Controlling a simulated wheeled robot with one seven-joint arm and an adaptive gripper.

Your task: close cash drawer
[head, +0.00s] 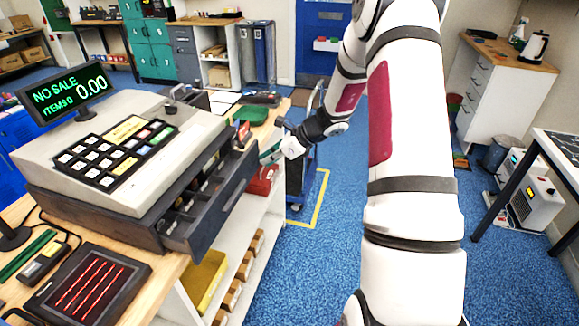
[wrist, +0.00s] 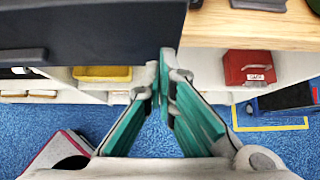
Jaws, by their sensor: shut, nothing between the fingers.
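The grey cash register (head: 125,145) stands on the wooden counter at the left in the head view. Its dark cash drawer (head: 215,200) is pulled out toward the right, with compartments showing inside. The drawer's dark front also fills the upper left of the wrist view (wrist: 80,32). My gripper (head: 266,156) is just right of the drawer's front, near its far end. In the wrist view my gripper's green-padded fingers (wrist: 166,72) are shut and empty, with the tips close to the drawer's front edge. I cannot tell whether they touch it.
The counter (head: 165,270) has shelves below, holding a yellow bin (head: 204,280) and a red box (wrist: 249,68). A card terminal (head: 45,262) and dark pad (head: 88,285) lie in front of the register. Blue floor (head: 310,265) is open right of the counter.

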